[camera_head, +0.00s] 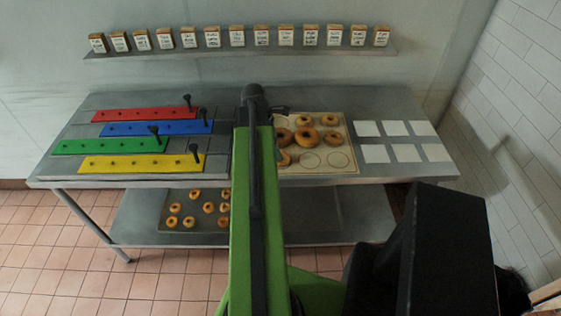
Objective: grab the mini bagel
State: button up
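Several brown bagels, one of them a front-center bagel (306,137), lie on a beige mat (348,168) on the metal table, right of my green arm. Smaller-looking bagels, such as a front-left one (172,221), lie on a dark tray (180,228) on the lower shelf. I cannot tell which one is the mini bagel. My arm hides part of the mat and the tray. A large black part of my body fills the lower right. I cannot make out my gripper's fingertips or anything held in them.
Red (145,114), blue (135,129), green (120,146) and yellow (125,163) strips with black knobs lie on the table's left. White squares (405,152) lie at right. A wall shelf (200,51) holds small labeled blocks (237,37). A tiled wall (510,120) bounds the right.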

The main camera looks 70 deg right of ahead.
jog(key=b+x, duration=0.4)
jog(key=x, duration=0.1)
jog(key=shift+a+r, duration=0.1)
jog(key=shift+r, duration=0.1)
jog(key=c, duration=1.1)
jog(key=shift+r+p, duration=0.1)
jog(key=shift+p, duration=0.2)
